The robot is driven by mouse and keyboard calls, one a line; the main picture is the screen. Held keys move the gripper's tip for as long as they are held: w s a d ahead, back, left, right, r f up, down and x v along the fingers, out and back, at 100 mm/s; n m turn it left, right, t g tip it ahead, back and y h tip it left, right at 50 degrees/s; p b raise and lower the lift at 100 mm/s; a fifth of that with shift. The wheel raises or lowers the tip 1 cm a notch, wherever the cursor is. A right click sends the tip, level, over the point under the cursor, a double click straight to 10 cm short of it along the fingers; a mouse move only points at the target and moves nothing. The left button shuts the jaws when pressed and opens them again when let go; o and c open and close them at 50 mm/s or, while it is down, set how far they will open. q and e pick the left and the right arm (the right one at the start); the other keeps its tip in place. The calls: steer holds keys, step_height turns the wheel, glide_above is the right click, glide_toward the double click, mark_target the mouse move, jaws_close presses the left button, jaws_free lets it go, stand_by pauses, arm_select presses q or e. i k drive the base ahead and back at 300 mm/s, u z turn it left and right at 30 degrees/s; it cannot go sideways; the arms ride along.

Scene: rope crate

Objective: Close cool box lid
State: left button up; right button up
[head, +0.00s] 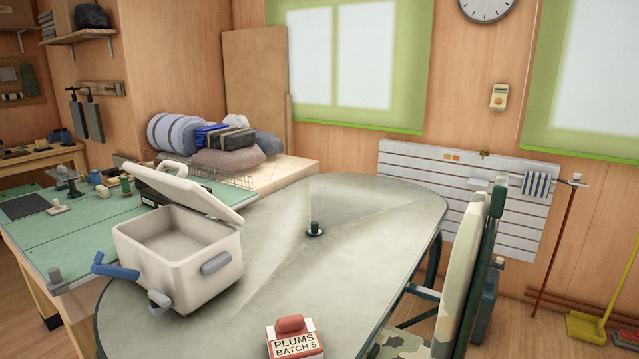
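The cool box (180,270) is a cream, open-topped box on the grey oval table, at the left of the head view. Its lid (195,192) is raised and tilted along the far side, so the empty-looking inside shows. A grey oval handle (216,263) is on its right side and a grey fitting (160,300) is low at the front corner. A blue bar-like part (114,268) sticks out at its left; I cannot tell whether it is attached. Neither of my grippers is in view.
The grey table (330,250) is mostly clear, with a small dark round-based item (315,229) near its middle. A red and white box labelled "PLUMS BATCH 5" (295,342) is at the front edge. A camouflage-covered chair (460,270) stands at the right. A green workbench (60,232) adjoins at left.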

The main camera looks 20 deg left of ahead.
mark_target(178, 190)
steer(key=z, duration=2.5)
steer(key=k, duration=1.75)
steer(key=u, duration=2.15)
steer(key=i, duration=0.45)
steer(key=u, duration=0.05)
